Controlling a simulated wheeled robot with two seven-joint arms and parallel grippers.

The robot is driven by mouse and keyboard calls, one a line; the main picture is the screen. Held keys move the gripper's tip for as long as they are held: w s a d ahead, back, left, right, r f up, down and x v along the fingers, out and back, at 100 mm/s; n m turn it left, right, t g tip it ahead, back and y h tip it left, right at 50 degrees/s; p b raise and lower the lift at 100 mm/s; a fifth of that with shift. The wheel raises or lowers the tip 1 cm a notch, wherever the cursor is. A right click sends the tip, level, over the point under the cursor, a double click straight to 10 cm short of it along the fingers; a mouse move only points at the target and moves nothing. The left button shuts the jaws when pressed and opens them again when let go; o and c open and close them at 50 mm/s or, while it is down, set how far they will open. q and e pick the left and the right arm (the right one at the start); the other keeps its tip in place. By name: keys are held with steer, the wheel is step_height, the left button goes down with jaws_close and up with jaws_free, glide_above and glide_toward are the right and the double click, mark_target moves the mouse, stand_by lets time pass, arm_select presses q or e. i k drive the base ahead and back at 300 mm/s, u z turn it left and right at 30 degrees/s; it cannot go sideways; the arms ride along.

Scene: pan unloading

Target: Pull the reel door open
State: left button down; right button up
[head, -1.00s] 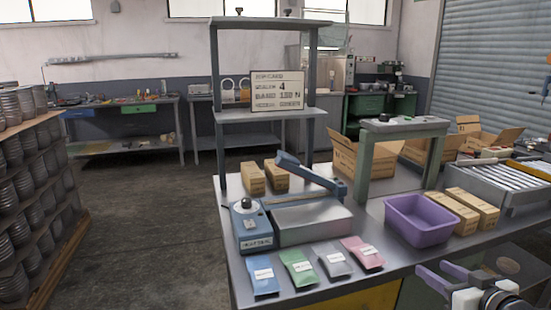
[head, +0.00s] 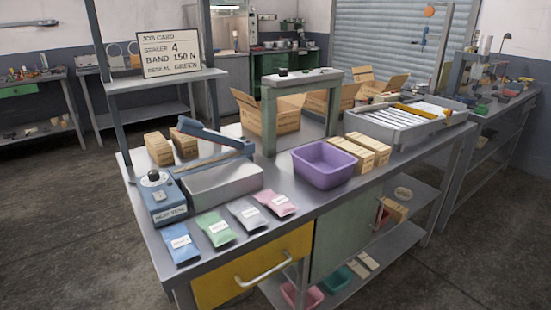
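A grey-green door panel (head: 340,238) closes part of the bench's underside, right of a yellow drawer front. It looks shut. The yellow drawer front (head: 225,272) has a pale bar handle (head: 265,268) and looks shut. Neither of my grippers is in the head view.
The bench top bears a heat sealer (head: 158,196), several coloured pouches (head: 180,242), a purple bin (head: 322,165), small cartons and a roller tray (head: 408,120). Open shelves below hold a pink bin (head: 300,294) and a teal bin (head: 336,280). Floor at right is clear.

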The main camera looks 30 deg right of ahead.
mark_target(340, 232)
steer(key=z, duration=1.9)
steer(key=k, duration=0.6)
steer(key=z, duration=0.35)
steer(key=i, duration=1.15)
steer(key=u, duration=1.3)
steer(key=i, duration=0.4)
steer(key=u, duration=0.45)
